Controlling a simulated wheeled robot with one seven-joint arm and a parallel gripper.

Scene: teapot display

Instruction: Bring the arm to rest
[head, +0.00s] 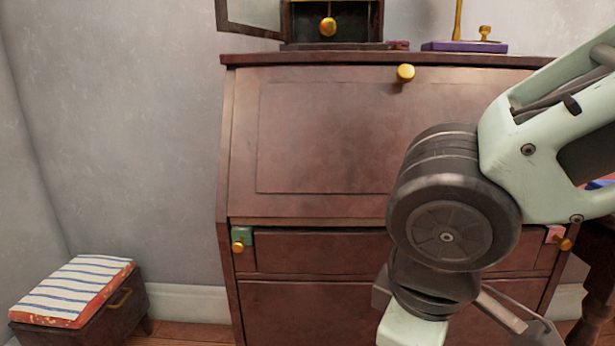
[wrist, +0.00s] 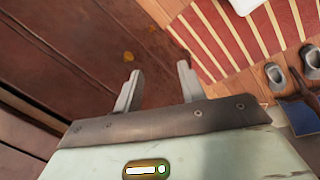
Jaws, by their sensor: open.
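My arm reaches in from the right in the head view, with its dark round joint in front of the brown desk (head: 320,130). The lower part of the arm bends down past the bottom edge, and the fingers cannot be made out there. In the wrist view my gripper (wrist: 158,88) shows two grey fingers standing apart with nothing between them. The fingers point toward the floor. The desk's brown front (wrist: 40,75) fills the left side of the wrist view.
A striped cushioned stool (head: 75,290) stands at the lower left. A clock case (head: 333,22) and a purple-based stand (head: 465,46) are on the desk top. In the wrist view, a red striped rug (wrist: 230,40) and grey shoes (wrist: 277,78) lie on the floor. Bare floor shows between stool and desk.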

